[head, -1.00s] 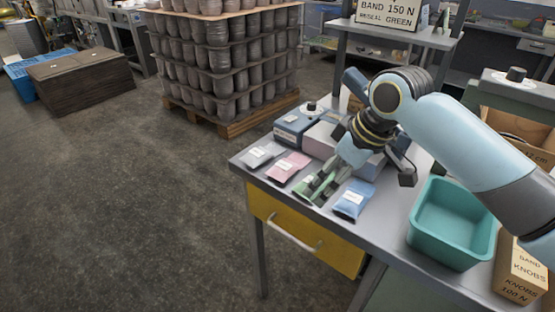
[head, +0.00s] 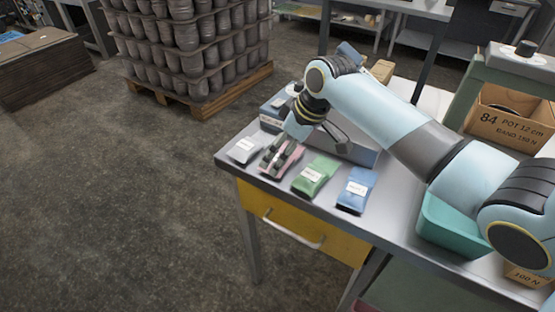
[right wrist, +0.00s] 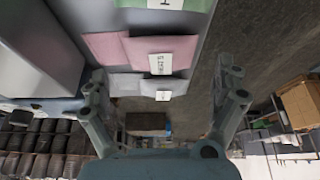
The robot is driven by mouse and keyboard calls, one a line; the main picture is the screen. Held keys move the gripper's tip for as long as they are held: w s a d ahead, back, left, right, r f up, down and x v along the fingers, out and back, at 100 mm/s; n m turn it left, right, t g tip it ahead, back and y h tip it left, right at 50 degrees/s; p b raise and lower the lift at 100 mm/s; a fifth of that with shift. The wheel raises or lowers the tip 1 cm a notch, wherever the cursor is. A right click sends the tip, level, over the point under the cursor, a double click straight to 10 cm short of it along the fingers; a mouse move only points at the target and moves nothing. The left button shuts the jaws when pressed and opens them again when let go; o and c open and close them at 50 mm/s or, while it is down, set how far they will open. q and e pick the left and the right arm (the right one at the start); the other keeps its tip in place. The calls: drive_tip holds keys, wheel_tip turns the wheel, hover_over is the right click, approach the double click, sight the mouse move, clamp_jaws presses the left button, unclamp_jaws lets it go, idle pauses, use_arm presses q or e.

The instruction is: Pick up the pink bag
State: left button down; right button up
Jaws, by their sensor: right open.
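The pink bag (head: 268,166) lies on the grey table, partly hidden by my right gripper (head: 279,160) in the head view. In the right wrist view the pink bag (right wrist: 130,50) lies flat with a white label, and my right gripper (right wrist: 165,100) is open with its fingers spread to either side. Nothing is between the fingertips that I can tell as held. A grey bag (head: 243,149) lies left of the pink one, a green bag (head: 314,177) right of it, and a blue bag (head: 355,190) further right. My left gripper is not in view.
Boxes, including a blue-grey one (head: 356,151), stand right behind the bags. A teal bin (head: 446,226) stands at the table's right, partly behind my arm. The table's front edge (head: 290,202) is close to the bags, above a yellow drawer (head: 290,220).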

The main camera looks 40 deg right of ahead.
sight(277, 158)
drive_tip(key=x, duration=0.2)
drive_tip(key=shift+w+a+f, duration=0.2)
drive_tip(key=shift+w, duration=0.05)
drive_tip(key=shift+w+f, duration=0.15)
drive_tip(key=shift+f, duration=0.25)
drive_tip(key=c, duration=0.5)
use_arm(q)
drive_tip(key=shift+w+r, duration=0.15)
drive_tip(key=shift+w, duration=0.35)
use_arm(e)
drive_tip(key=c, duration=0.8)
drive_tip(key=shift+r, duration=0.1)
drive_tip(key=shift+c, duration=0.2)
